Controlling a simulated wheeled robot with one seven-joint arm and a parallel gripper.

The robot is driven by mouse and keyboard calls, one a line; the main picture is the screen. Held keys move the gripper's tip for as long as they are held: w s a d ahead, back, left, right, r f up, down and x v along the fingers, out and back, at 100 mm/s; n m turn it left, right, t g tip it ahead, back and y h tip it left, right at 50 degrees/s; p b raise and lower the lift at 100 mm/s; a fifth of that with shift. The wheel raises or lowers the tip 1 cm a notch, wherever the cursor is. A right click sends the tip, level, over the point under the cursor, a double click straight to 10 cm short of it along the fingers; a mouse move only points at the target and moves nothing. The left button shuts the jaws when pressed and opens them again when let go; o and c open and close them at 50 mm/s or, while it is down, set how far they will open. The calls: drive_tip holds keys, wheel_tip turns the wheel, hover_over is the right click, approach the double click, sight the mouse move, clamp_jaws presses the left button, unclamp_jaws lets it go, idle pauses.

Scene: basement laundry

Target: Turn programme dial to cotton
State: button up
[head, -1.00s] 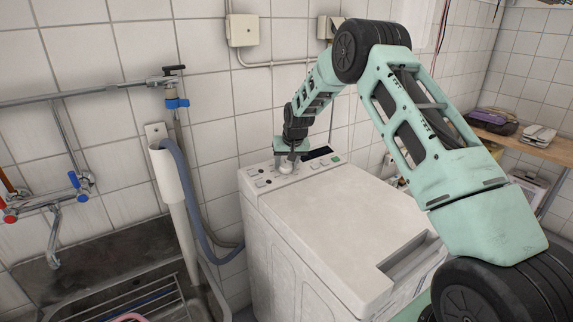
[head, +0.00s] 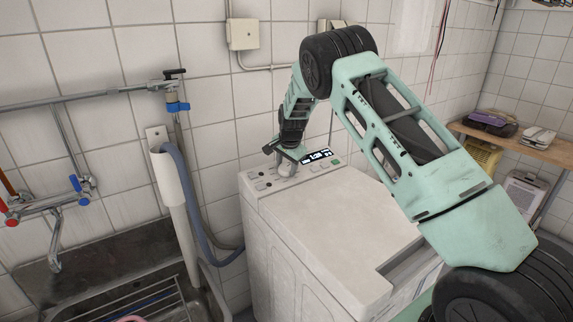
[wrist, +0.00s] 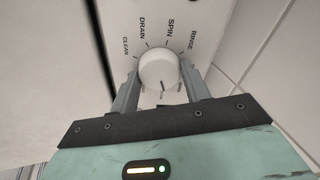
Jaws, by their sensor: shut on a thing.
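The programme dial (wrist: 158,68) is a round white knob on the washing machine's (head: 330,215) pale control panel. In the wrist view, my gripper (wrist: 158,76) has one finger on each side of the dial and is shut on it. A dark pointer mark on the dial faces down toward the gripper, at a label partly hidden by the knob. CLEAN, DRAIN, SPIN and RINSE are readable around its far side. Other labels between the fingers are too small or covered to read. In the head view, my gripper (head: 284,160) is tilted over the panel and largely covers the dial.
The panel display (head: 317,156) is lit, seemingly reading 1:28, with a green button (head: 336,162) beside it. The machine's top is clear. A sink (head: 130,290) and a blue-grey hose (head: 190,195) are at left. A wooden shelf (head: 525,143) is at right.

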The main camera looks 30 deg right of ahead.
drive_tip(key=shift+r+m, duration=0.1)
drive_tip(key=shift+m, duration=0.5)
drive_tip(key=o, duration=1)
drive_tip(key=shift+c, duration=0.2)
drive_tip(key=b+v, duration=0.2)
drive_tip(key=v, duration=1.5)
drive_tip(key=shift+r, duration=0.15)
